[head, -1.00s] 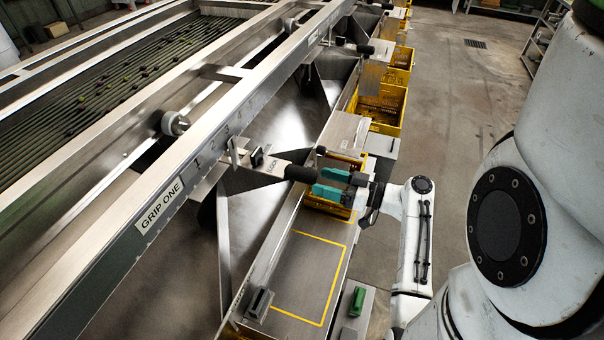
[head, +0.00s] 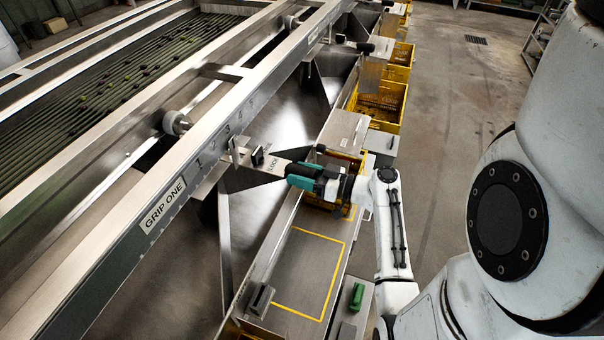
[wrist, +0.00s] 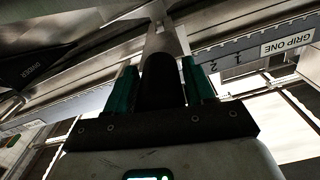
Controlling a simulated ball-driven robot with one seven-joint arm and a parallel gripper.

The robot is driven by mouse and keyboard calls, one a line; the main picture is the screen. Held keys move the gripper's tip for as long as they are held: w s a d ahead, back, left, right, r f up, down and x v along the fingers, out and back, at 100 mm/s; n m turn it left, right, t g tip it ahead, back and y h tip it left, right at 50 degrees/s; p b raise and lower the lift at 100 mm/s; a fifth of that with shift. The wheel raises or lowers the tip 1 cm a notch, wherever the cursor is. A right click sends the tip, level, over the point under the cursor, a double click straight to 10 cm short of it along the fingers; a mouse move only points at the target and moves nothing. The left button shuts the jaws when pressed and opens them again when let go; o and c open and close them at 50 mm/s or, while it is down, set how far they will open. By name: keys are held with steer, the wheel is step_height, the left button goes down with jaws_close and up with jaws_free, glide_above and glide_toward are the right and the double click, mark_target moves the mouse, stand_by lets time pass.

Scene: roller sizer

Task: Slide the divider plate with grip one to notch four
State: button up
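The grip one rail (head: 160,210) carries its label and a row of notch numbers starting at 1. The steel divider plate (head: 243,180) hangs beside this rail, with a small upright tab (head: 234,151) near the low numbers. I cannot tell which notch it sits in. Its black grip (wrist: 161,82) points toward me and lies between the teal fingers of my gripper (wrist: 161,84). In the head view my gripper (head: 303,175) surrounds the grip and mostly hides it. The fingers look open, with thin gaps beside the grip.
Below are a steel shelf with a yellow outline (head: 345,262), a green block (head: 357,297) and a dark block (head: 260,300). A yellow crate (head: 390,95) stands farther along. Another black grip (head: 365,47) sits up the rail.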

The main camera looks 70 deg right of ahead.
jaws_close()
steer(key=shift+d+f+b, duration=0.2)
steer(key=shift+d+b, duration=0.25)
steer(key=shift+b, duration=0.2)
steer(key=d+b, duration=0.4)
steer(key=d, duration=0.1)
steer(key=shift+s+r, duration=0.2)
steer(key=shift+o, duration=1.7)
jaws_free()
steer(key=shift+s, duration=0.1)
steer(key=s+b, duration=0.1)
steer(key=s, duration=0.9)
steer(key=shift+s+a+b, duration=0.25)
steer(key=shift+s+b, duration=0.05)
steer(key=shift+b, duration=0.1)
